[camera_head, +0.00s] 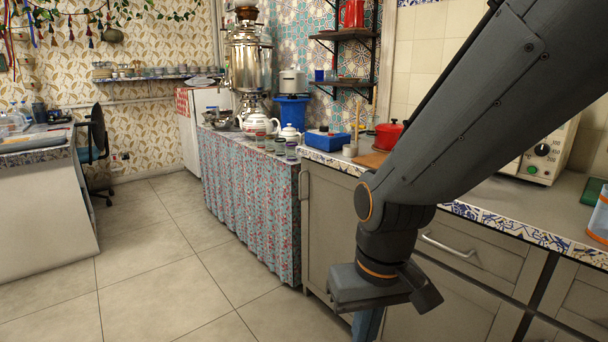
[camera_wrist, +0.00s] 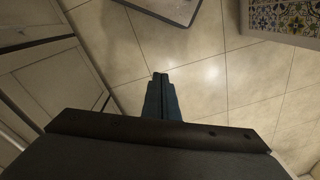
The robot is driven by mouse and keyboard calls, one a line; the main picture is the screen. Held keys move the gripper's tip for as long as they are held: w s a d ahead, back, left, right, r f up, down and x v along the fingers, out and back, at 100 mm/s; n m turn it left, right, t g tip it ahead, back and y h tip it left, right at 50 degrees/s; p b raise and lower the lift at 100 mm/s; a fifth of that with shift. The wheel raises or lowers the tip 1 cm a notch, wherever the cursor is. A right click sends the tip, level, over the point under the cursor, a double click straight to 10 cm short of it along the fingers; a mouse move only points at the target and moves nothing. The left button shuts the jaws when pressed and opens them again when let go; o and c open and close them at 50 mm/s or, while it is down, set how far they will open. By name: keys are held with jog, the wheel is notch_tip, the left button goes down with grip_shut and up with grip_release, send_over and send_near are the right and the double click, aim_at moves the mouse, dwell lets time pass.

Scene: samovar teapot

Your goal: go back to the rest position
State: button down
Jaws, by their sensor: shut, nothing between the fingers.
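My gripper (camera_wrist: 160,80) points down at the tiled floor in the wrist view. Its two fingers are together and nothing is between them. In the head view my arm comes in from the upper right and hangs in front of the grey cabinets. There the gripper (camera_head: 367,325) is cut off by the bottom edge, so its fingertips are hidden. A large samovar (camera_head: 248,62) stands on the curtained counter further back. A white teapot (camera_head: 259,122) stands in front of it.
Grey cabinets (camera_head: 330,205) stand close behind my arm. A red pot (camera_head: 388,135) and a blue box (camera_head: 327,141) are on the counter. A white desk (camera_head: 45,205) stands at the left. The tiled floor (camera_head: 170,270) between is clear.

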jog(key=s+d+r+m+p, duration=0.2)
jog(key=d+r+p, duration=0.8)
jog(key=p, duration=0.3)
jog(key=shift+s+r+m+h+p, duration=0.15)
jog(key=shift+r+m+h+p, duration=0.2)
jog(key=shift+r, duration=0.4)
